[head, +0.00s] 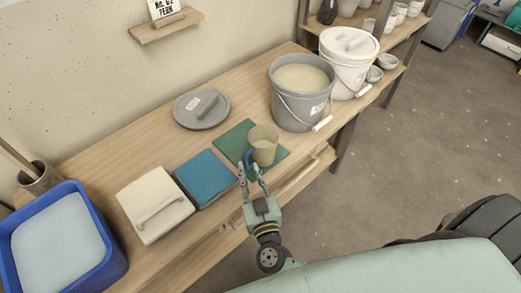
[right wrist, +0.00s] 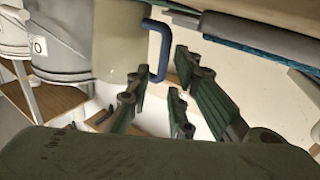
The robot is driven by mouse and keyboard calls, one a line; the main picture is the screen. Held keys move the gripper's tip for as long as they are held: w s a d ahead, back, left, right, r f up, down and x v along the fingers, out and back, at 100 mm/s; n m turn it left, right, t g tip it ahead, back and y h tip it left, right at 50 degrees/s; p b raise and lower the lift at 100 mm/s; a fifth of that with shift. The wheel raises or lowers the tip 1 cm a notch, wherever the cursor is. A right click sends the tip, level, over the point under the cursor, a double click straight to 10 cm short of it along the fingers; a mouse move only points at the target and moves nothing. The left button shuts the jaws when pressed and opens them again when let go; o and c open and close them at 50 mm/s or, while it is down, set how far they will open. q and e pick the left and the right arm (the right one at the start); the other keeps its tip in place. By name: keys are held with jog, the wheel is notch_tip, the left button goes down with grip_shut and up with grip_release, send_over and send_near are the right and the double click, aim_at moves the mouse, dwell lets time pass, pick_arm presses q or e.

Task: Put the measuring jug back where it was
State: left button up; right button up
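The measuring jug (head: 264,147) is a beige cup with a blue handle. It stands upright on a green mat (head: 233,143) on the wooden bench. My right gripper (head: 250,168) is at the bench's front edge, on the jug's handle side. Its fingers are spread. In the right wrist view the jug (right wrist: 121,42) and its blue handle (right wrist: 161,52) show ahead of the fingers (right wrist: 160,92). The handle lies in line with the gap between them; contact cannot be told. My left gripper is not in view.
A grey bucket (head: 288,105) of pale glaze stands behind the jug to the right, beside a lidded white bucket (head: 343,75). A grey lid (head: 184,117) lies behind.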

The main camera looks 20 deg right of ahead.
aim_at(246, 162)
jog(key=w, duration=0.5)
jog(key=shift+w+d+f, duration=0.1)
jog(key=shift+w+d, duration=0.05)
jog(key=shift+d, duration=0.05)
jog(key=shift+c, duration=0.3)
grip_shut()
